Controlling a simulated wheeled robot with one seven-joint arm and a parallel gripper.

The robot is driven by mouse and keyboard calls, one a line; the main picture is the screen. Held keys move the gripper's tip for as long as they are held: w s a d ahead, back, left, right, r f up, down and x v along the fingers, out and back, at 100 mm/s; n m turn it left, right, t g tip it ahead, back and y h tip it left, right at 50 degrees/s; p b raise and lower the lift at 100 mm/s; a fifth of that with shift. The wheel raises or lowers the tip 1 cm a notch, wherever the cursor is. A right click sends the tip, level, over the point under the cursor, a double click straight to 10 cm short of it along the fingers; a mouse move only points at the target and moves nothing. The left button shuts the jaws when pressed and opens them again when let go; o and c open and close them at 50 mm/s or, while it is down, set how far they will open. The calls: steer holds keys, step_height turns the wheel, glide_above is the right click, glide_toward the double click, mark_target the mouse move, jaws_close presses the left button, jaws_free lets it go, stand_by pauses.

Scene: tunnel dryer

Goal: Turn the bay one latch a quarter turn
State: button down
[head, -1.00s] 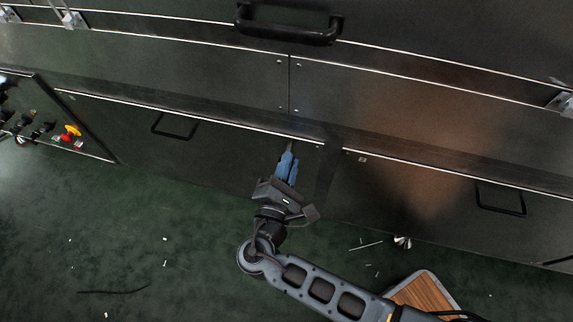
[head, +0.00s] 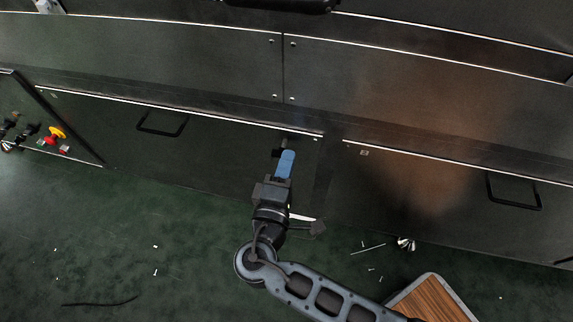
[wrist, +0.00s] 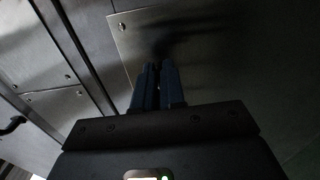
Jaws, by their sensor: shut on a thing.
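My gripper (head: 284,163), with blue fingers, reaches up to the upper right corner of the left lower black panel (head: 215,150). Its fingers are shut on a small dark latch (head: 277,153), which shows only in part beside and above the fingertips. The latch's exact angle is hard to tell against the dark panel. In the wrist view the two blue fingers (wrist: 156,85) are close together, and their tips end at a dark, shadowed patch where the latch is not clearly visible.
A black handle (head: 162,122) is on the left panel and another (head: 514,190) on the right panel (head: 430,190). A control box with a red and yellow knob (head: 54,136) stands at left. A wooden-topped platform (head: 433,300) and scattered scraps lie on the green floor (head: 190,250).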

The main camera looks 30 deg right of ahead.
stand_by(0.3)
steer(key=shift+f, duration=0.1)
steer(key=c, duration=1.2)
jaws_free()
steer(key=p+v, duration=0.1)
steer(key=v, duration=0.6)
steer(key=shift+s+a, duration=0.3)
